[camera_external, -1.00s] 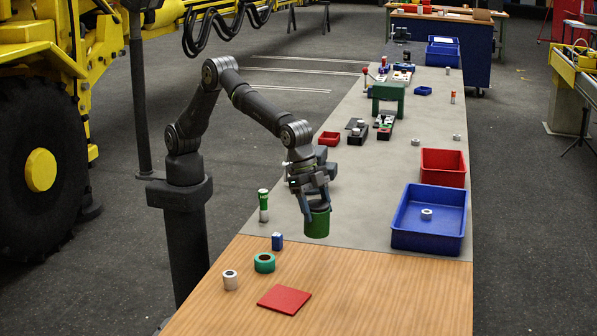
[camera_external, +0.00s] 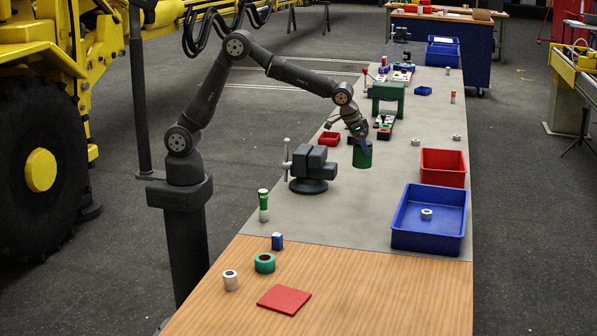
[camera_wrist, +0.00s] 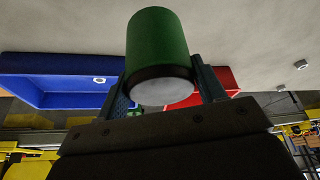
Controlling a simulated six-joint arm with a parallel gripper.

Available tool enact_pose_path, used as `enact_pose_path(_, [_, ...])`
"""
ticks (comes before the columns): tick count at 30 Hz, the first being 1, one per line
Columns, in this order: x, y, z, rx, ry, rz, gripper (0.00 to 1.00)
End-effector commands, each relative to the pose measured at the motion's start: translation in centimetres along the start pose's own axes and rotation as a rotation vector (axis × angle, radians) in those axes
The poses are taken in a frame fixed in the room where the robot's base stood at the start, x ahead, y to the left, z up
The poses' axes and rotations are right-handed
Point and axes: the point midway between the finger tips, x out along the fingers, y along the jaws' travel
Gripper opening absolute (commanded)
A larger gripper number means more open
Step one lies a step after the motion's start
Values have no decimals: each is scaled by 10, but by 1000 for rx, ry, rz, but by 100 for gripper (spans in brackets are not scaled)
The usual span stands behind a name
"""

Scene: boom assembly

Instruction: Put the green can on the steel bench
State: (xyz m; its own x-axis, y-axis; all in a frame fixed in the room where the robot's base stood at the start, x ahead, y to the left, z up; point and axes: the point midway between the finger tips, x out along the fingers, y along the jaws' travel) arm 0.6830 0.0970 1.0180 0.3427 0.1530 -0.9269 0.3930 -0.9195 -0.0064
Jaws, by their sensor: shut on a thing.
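The green can (camera_external: 362,157) is held in my gripper (camera_external: 361,146) over the grey steel bench (camera_external: 385,205). In the wrist view the green can (camera_wrist: 158,45) sits between the two fingers of my gripper (camera_wrist: 163,72), which are shut on its sides. One end of the can, dark-rimmed and grey, faces the wrist camera. I cannot tell whether the can's bottom touches the bench or hangs just above it.
A dark vise (camera_external: 313,168) stands left of the can. A green arch-shaped stand (camera_external: 388,91) and small fixtures (camera_external: 384,127) are behind it. A red bin (camera_external: 443,167) and a blue bin (camera_external: 430,218) are to the right. The grey surface in front is clear.

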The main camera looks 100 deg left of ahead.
Motion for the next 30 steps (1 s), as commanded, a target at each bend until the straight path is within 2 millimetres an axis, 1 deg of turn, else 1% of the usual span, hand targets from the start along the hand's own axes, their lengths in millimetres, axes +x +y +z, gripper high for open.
enact_pose_path(1, [0,-32,-2,-51,1,-20,31])
enact_pose_path(2, [0,-49,-2,-79,2,-30,31])
enact_pose_path(3, [0,-71,-1,-114,2,-45,31])
enact_pose_path(5, [0,-104,2,-169,3,-67,31])
enact_pose_path(6, [-1,-126,4,-206,2,-82,31])
enact_pose_path(8, [-2,-158,10,-260,2,-104,31])
enact_pose_path(9, [-4,-179,14,-298,4,-118,31])
enact_pose_path(11, [-6,-210,22,-351,4,-140,31])
enact_pose_path(12, [-8,-229,28,-386,4,-154,31])
enact_pose_path(15, [-12,-271,43,-463,5,-185,31])
enact_pose_path(18, [-17,-303,57,-525,7,-209,31])
enact_pose_path(21, [-20,-324,67,-567,7,-225,31])
enact_pose_path(26, [-19,-343,76,-599,6,-238,31])
enact_pose_path(29, [-11,-359,79,-604,6,-240,31])
enact_pose_path(30, [-6,-367,80,-604,5,-241,31])
